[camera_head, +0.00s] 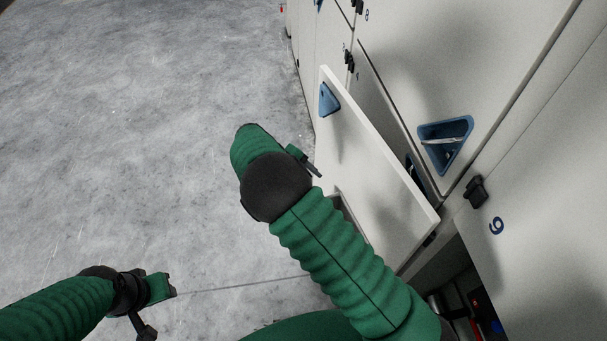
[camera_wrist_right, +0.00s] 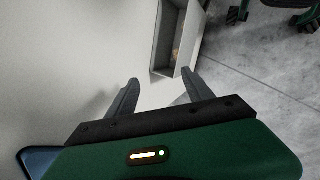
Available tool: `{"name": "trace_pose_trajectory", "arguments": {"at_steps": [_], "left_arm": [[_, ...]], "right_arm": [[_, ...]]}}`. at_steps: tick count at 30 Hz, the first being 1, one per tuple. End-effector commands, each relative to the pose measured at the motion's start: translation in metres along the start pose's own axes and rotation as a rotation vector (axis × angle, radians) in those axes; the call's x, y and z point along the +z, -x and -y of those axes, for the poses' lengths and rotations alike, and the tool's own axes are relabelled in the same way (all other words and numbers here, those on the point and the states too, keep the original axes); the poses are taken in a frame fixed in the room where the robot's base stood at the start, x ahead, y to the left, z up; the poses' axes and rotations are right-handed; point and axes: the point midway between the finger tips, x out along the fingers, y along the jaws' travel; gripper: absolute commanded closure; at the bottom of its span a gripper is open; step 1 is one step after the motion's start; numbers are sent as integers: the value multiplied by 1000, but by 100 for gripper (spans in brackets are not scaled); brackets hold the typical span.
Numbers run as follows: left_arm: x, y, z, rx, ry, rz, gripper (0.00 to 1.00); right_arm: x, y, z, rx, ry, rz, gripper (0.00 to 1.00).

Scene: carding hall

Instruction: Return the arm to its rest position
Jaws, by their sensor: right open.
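My right arm crosses the middle of the head view, with its dark wrist joint bent in front of an open white door (camera_head: 372,165). My right gripper (camera_head: 308,163) is mostly hidden behind the arm there, close to the door. In the right wrist view the right gripper (camera_wrist_right: 160,80) is open, its two grey fingers apart with nothing between them. A pale panel fills the left of that view. My left gripper (camera_head: 160,288) is low at the left of the head view, over the floor; its jaws are too unclear to read.
White cabinets (camera_head: 475,60) with black latches line the right side. A blue triangular recess (camera_head: 446,142) sits in one panel, another (camera_head: 328,100) on the open door. A dark opening (camera_head: 462,292) shows below. An open white box shape (camera_wrist_right: 178,45) is ahead. Grey floor (camera_head: 130,130) at left is clear.

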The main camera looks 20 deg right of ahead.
Motion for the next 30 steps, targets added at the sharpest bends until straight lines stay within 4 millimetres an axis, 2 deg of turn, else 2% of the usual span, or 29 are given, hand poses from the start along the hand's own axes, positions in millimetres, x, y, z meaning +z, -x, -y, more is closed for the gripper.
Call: {"name": "trace_pose_trajectory", "arguments": {"at_steps": [5, 8, 11, 15, 18, 21, 24, 30], "left_arm": [[0, 0, 0, 0, 0, 0, 64], [0, 0, 0, 0, 0, 0, 64], [0, 0, 0, 0, 0, 0, 64], [0, 0, 0, 0, 0, 0, 64], [0, 0, 0, 0, 0, 0, 64], [0, 0, 0, 0, 0, 0, 64], [0, 0, 0, 0, 0, 0, 64], [0, 0, 0, 0, 0, 0, 64]], "right_arm": [[1, 0, 0, -4, -3, -1, 40], [14, 0, -2, -64, -35, -23, 40], [44, 5, 4, -202, -111, -91, 40], [102, 26, 27, -389, -238, -244, 40], [141, 39, 43, -454, -311, -346, 40], [167, 44, 54, -475, -358, -414, 40], [179, 44, 59, -478, -379, -444, 40], [180, 44, 61, -478, -381, -448, 40]]}}
